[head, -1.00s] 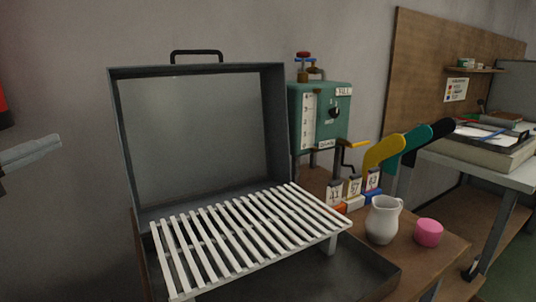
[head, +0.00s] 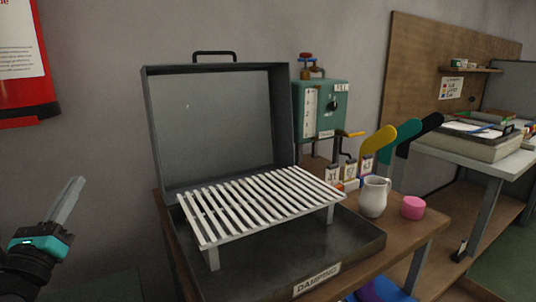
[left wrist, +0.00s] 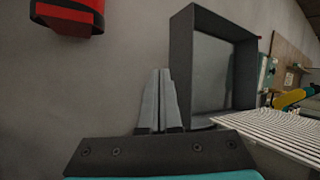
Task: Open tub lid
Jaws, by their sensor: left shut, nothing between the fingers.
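The dark grey tub (head: 352,262), labelled DAMPING, sits on a wooden table. Its lid (head: 217,125) stands open, upright at the back, with a black handle (head: 214,54) on its top edge. A white slatted rack (head: 260,203) stands inside the tub on legs. My left gripper (head: 78,183) is shut and empty, to the left of the tub and apart from it. In the left wrist view its fingers (left wrist: 160,76) point up in front of the wall, with the lid (left wrist: 219,68) beyond to the right. My right gripper is not in view.
A white jug (head: 373,197) and a pink cup (head: 412,208) stand right of the tub. Behind them are a teal device (head: 321,107) and yellow, teal and black sock-shaped boards (head: 378,140). A red wall box (head: 27,108) hangs at upper left, above my left gripper.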

